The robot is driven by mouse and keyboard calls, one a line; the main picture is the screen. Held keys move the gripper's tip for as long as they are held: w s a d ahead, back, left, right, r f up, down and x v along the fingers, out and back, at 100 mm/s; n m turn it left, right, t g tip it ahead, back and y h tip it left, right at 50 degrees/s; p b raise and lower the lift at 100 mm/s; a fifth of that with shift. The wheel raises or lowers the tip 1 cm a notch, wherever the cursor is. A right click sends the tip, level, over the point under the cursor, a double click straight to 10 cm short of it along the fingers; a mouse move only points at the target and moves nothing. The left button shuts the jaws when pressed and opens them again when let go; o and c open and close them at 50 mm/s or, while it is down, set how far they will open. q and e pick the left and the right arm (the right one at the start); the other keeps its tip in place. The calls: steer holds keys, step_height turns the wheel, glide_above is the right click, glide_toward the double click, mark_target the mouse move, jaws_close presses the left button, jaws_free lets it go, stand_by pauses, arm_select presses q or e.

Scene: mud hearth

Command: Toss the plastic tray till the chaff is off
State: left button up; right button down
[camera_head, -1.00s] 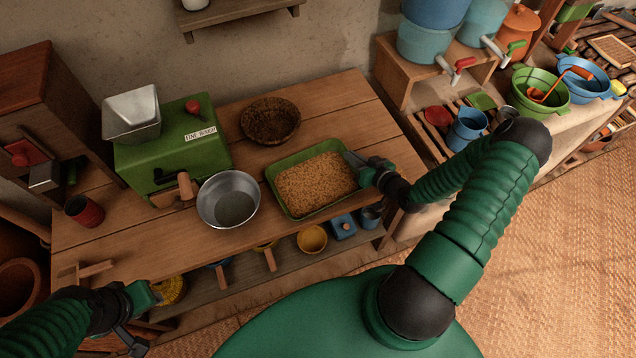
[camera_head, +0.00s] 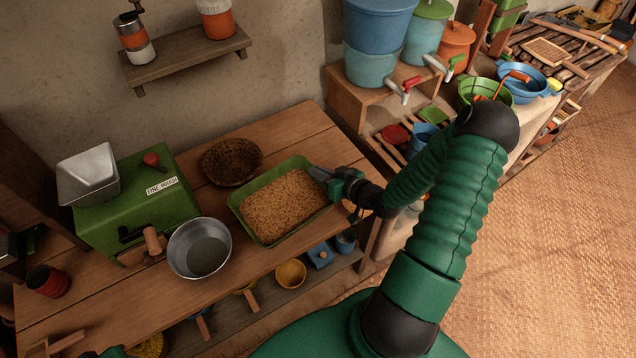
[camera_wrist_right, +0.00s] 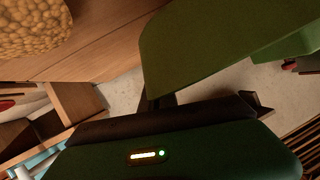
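The green plastic tray (camera_head: 262,242) lies on the wooden table, filled with a layer of golden-brown grain (camera_head: 285,203). Chaff cannot be told apart from grain. My right gripper (camera_head: 320,174) is at the tray's right end, its grey finger at the rim. The view does not show whether the fingers are closed on it. In the right wrist view a large plain green surface (camera_wrist_right: 215,45), probably the tray's wall, is close before the dark fingers.
A brown woven basket (camera_head: 231,161) stands behind the tray, and a metal bowl (camera_head: 200,248) to its left. A green mill (camera_head: 140,205) stands farther left. Blue water containers (camera_head: 375,70) stand on a stand at the back right. Bare table lies in front of the tray.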

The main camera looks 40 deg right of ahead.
step_height(320, 180, up, 8)
steer(key=p, duration=0.6)
steer(key=shift+w+r, duration=0.1)
steer(key=shift+r, duration=0.05)
step_height(320, 180, up, 5)
steer(key=f, duration=0.5)
steer(key=shift+a+f, duration=0.1)
steer(key=shift+a, duration=0.2)
step_height(320, 180, up, 5)
step_height(320, 180, down, 5)
steer(key=shift+d+f, duration=0.1)
steer(key=shift+d, duration=0.25)
steer(key=shift+a, duration=0.1)
